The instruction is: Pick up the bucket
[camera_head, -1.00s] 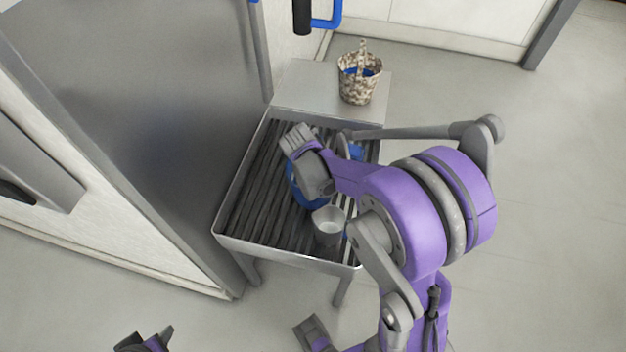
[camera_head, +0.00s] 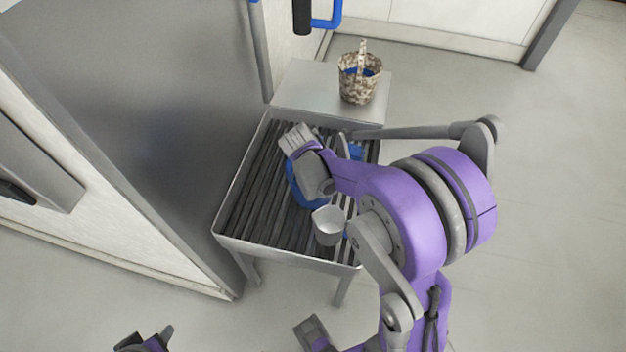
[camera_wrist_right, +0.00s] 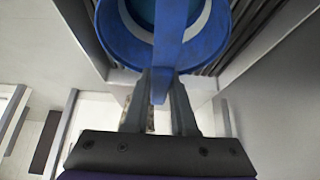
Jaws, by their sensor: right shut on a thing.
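The blue bucket (camera_head: 298,188) is on or just above the dark slatted top of a metal table, largely hidden behind my right arm in the head view. In the right wrist view its blue rim (camera_wrist_right: 115,35) fills the top, with its strap-like handle (camera_wrist_right: 172,40) crossing the middle. My right gripper (camera_wrist_right: 164,85) is shut on this handle. Its fingertips are hidden by my arm in the head view. Whether the bucket touches the slats is hidden. My left gripper (camera_head: 148,340) is at the bottom left edge, away from the table and partly cut off.
A grey cup-like part (camera_head: 328,224) shows over the table front, beside my arm. A patterned basket (camera_head: 360,88) stands on the plate (camera_head: 300,85) behind the slatted table (camera_head: 290,255). A large grey door panel (camera_head: 150,120) borders the left. Open floor (camera_head: 560,200) lies right.

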